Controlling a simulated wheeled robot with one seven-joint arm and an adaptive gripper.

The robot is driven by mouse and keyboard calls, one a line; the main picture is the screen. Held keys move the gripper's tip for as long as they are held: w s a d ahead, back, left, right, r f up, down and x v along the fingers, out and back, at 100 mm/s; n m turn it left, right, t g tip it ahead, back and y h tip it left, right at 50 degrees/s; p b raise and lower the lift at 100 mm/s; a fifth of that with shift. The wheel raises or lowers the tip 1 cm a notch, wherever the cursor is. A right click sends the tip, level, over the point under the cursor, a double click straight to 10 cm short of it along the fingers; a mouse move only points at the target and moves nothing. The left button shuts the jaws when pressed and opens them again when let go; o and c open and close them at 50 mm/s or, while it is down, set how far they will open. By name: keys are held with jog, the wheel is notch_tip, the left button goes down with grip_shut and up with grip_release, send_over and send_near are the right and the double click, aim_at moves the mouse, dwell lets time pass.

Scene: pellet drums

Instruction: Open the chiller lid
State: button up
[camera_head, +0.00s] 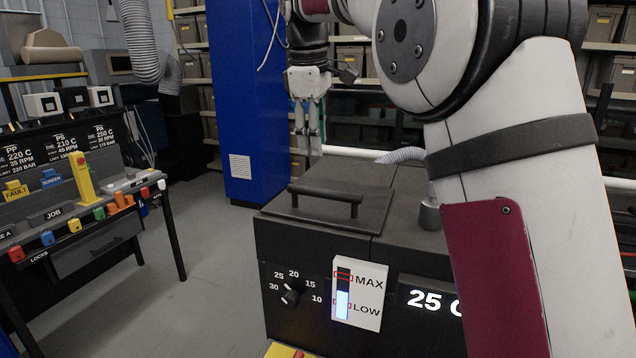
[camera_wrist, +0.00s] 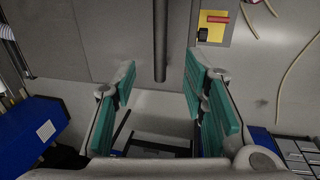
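The chiller (camera_head: 310,250) is a dark grey box in the middle of the head view, with a dial, a level gauge and a temperature display on its front. Its lid (camera_head: 345,225) lies flat and closed on the left part of the top. A black bar handle (camera_head: 325,196) stands on the lid. My gripper (camera_head: 307,132) hangs with its fingers downward, appearing above and beyond the lid, apart from the handle. The wrist view shows the gripper (camera_wrist: 160,95) open, its teal pads well apart with nothing between them.
A blue cabinet (camera_head: 245,100) stands behind the chiller. A control bench (camera_head: 95,215) is at the left, with bare floor between. A grey hose (camera_head: 403,155) meets the chiller's rear. The wrist view shows a dark bar (camera_wrist: 160,40) and a yellow plate (camera_wrist: 214,28) that I cannot place surely.

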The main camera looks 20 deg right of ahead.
aim_at(319, 188)
jog(key=f, duration=0.3)
jog(key=w+d+f+p, duration=0.1)
jog(key=f, duration=0.3)
jog(key=f+p, duration=0.1)
jog(key=f, duration=0.3)
jog(key=shift+w+d+f, duration=0.15)
jog(key=shift+w+d, duration=0.05)
jog(key=shift+w, duration=0.2)
grip_shut()
